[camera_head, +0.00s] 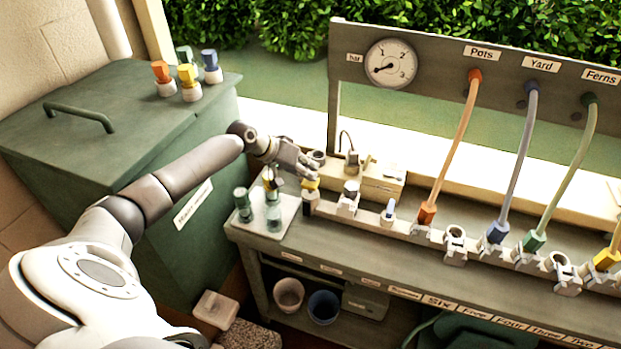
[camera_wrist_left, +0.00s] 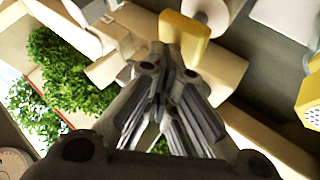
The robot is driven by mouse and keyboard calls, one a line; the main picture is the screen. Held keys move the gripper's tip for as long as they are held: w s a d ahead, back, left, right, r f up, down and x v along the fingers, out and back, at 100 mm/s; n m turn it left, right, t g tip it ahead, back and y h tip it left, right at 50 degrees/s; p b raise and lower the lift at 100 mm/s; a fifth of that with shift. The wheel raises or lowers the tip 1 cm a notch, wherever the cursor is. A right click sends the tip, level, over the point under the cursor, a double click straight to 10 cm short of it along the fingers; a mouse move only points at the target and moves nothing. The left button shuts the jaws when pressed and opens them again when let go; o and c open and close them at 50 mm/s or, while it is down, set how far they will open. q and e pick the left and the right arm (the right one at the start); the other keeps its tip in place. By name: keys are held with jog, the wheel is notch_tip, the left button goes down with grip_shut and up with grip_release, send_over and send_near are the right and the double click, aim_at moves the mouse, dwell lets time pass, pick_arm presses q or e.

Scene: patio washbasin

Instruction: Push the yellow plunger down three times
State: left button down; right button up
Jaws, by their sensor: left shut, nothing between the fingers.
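The yellow plunger (camera_head: 311,184) is a small yellow block on a white fitting at the left end of the bench manifold. It also shows at the top of the left wrist view (camera_wrist_left: 184,30), where its white fitting is partly seen. My left gripper (camera_head: 313,174) is shut and empty, with its fingertips just above the plunger in the head view. In the left wrist view its fingertips (camera_wrist_left: 172,50) overlap the plunger's lower edge; I cannot tell whether they touch. My right gripper is not in view.
A tray (camera_head: 288,222) with several small bottles stands left of the manifold. A green bin (camera_head: 75,130) with several coloured caps is at left. A pressure gauge (camera_head: 391,64) is on the back panel. Orange (camera_head: 453,150), blue and green hoses rise to the right.

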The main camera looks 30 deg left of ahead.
pick_arm(q)
jog(key=shift+s+f+b, duration=0.1)
jog(key=shift+f+b, duration=0.2)
jog(key=shift+f, duration=0.3)
dwell(0.4)
jog(key=shift+r+p, duration=1.05)
jog(key=shift+r, duration=0.15)
notch_tip(320, 180, up, 6)
jog(key=p, duration=0.5)
dwell(1.4)
